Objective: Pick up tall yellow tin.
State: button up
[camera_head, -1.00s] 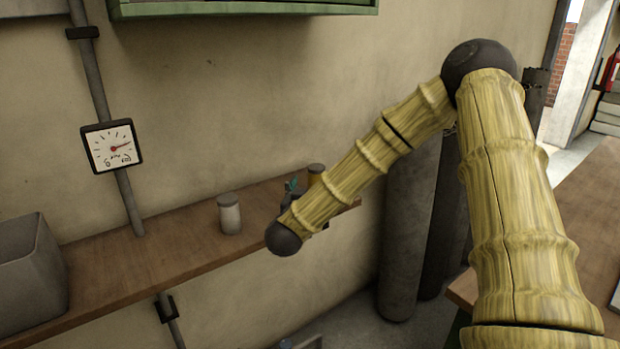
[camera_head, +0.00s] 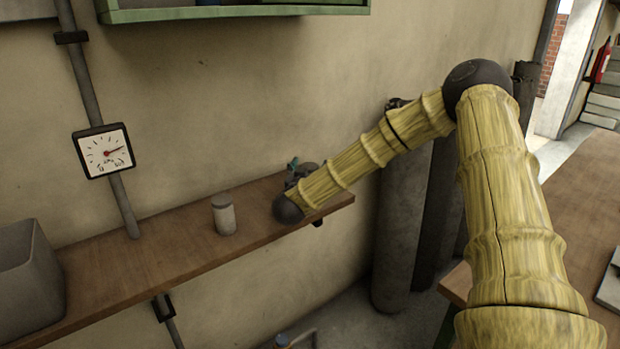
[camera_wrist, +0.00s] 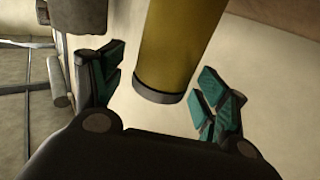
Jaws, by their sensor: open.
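The tall yellow tin (camera_wrist: 180,40) fills the top middle of the wrist view, with a grey rim at its near end. My gripper (camera_wrist: 161,66) is open, with one teal-padded finger on each side of the tin. Gaps show between the tin and both fingers in this view. In the head view my gripper (camera_head: 294,172) is mostly hidden behind my forearm, at the right part of the wooden shelf (camera_head: 170,245). Only a dark round top shows beside it there; the tin's yellow body is hidden by my arm.
A pale canister with a grey lid (camera_head: 224,216) stands on the shelf left of my gripper. A grey bin (camera_head: 28,275) is at the shelf's left end. A gauge (camera_head: 104,151) hangs on a wall pipe. Tall dark cylinders (camera_head: 402,240) stand beyond the shelf's right end.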

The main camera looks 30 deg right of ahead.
jog(key=shift+w+d, duration=0.25)
jog(key=shift+d, duration=0.05)
jog(key=c, duration=1.3)
jog(key=shift+c, duration=0.3)
jog(key=shift+r, duration=0.15)
